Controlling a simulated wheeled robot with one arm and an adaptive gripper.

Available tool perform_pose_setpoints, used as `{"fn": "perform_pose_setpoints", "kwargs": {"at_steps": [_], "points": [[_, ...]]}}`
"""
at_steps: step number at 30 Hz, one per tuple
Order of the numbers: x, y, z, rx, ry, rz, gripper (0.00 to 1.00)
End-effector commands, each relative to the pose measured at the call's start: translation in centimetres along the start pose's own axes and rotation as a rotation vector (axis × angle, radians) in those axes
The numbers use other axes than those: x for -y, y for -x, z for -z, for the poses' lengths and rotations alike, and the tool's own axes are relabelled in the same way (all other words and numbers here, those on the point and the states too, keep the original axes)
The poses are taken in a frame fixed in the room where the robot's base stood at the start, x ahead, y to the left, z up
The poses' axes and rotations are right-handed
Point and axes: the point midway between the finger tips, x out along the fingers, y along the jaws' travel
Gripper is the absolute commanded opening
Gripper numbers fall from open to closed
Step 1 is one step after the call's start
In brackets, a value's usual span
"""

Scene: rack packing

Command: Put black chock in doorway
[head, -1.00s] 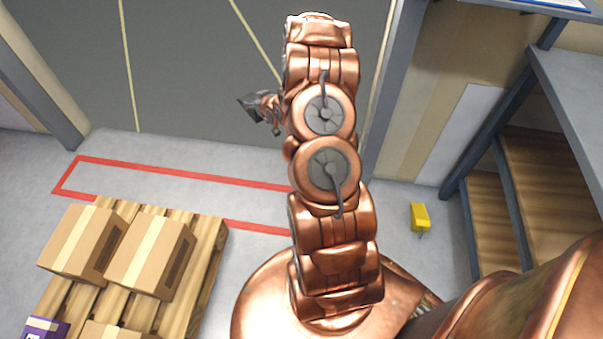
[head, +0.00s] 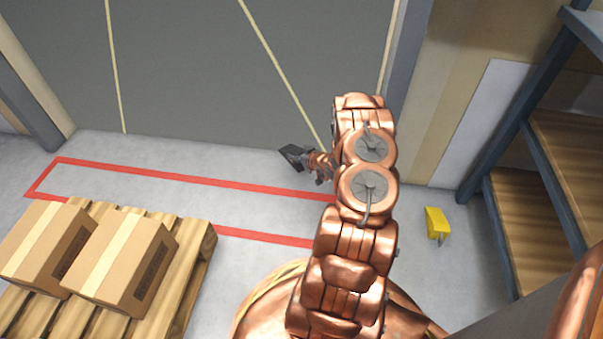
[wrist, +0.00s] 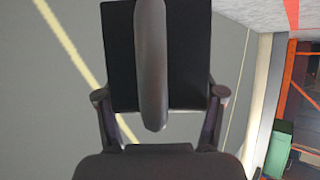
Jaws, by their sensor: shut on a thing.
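The black chock (head: 293,155) is a dark wedge held out to the left of my arm in the head view. The doorway is the opening with a dark grey floor (head: 200,70) and pale yellow lines, between two grey posts. The chock appears near the edge between the dark floor and the lighter floor. Its height above the floor is hard to tell.
A red outline (head: 180,180) is marked on the light floor before the doorway. A wooden pallet (head: 195,270) with cardboard boxes (head: 125,260) stands at the lower left. A yellow object (head: 437,224) lies on the floor at right, beside a shelf rack (head: 515,210).

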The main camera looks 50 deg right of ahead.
Motion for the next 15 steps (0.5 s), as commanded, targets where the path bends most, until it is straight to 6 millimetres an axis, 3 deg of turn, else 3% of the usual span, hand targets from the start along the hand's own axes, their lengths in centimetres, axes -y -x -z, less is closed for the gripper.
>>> {"fn": "perform_pose_setpoints", "kwargs": {"at_steps": [1,4,15], "points": [[-0.2,-0.7,-2.0,-0.001,-0.001,0.0,0.01],[-0.3,-1.0,-3.7,-0.001,0.001,0.003,0.01],[-0.5,-1.4,-5.3,-0.001,0.005,0.006,0.01]]}}
